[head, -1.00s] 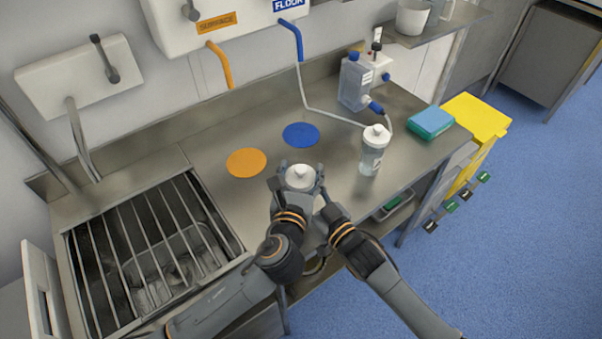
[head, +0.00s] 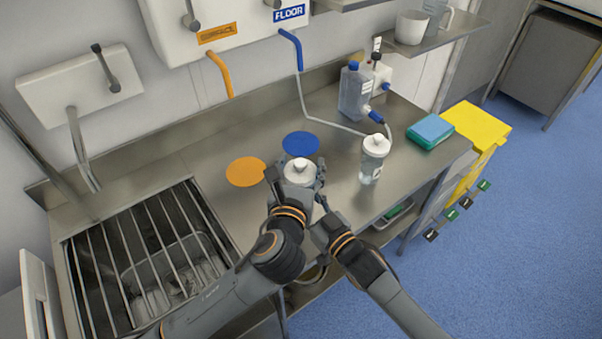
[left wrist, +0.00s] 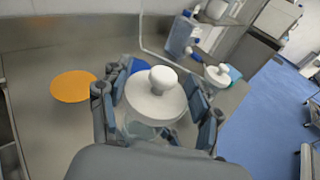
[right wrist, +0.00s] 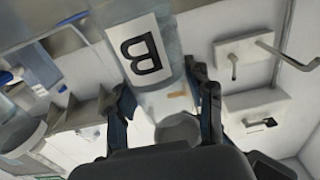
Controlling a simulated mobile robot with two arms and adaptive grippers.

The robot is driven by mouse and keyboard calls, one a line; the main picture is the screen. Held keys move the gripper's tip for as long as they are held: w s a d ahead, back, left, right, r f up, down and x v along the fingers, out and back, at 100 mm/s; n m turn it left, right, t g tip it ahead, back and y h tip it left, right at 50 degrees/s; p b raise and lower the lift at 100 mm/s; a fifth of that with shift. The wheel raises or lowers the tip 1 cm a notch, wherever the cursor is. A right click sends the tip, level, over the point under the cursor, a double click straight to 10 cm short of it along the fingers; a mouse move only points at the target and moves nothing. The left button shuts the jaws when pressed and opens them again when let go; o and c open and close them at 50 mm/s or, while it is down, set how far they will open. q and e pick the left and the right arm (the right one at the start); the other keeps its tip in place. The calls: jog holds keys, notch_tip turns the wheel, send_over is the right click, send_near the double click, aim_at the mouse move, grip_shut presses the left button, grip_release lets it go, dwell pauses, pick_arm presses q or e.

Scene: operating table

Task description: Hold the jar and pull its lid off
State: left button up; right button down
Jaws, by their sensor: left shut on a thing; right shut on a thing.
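The jar (head: 300,182) is clear and upright, with a white knobbed lid (head: 299,167) on it. My left gripper (head: 297,178) is shut around its upper part. In the left wrist view the lid (left wrist: 155,104) sits between the finger pads, with clear body (left wrist: 139,131) below. My right gripper (head: 318,220) is close in front, to the right of the left wrist. The right wrist view appears upside down; there the jar (right wrist: 150,58), labelled B, stands between my right fingers (right wrist: 167,108). The palm hides part of this hold. The exact grip height is unclear.
A second lidded jar (head: 373,163) stands to the right. Behind are a blue-capped bottle (head: 355,92) and a thin tube (head: 320,112). Orange (head: 246,171) and blue (head: 300,144) discs mark the steel counter. A barred sink (head: 150,245) lies left; blue-green sponges (head: 431,130) lie right.

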pick_arm(q)
jog(key=shift+r, duration=0.2)
pick_arm(e)
jog(key=shift+c, duration=2.2)
grip_release()
jog(key=shift+s, duration=0.1)
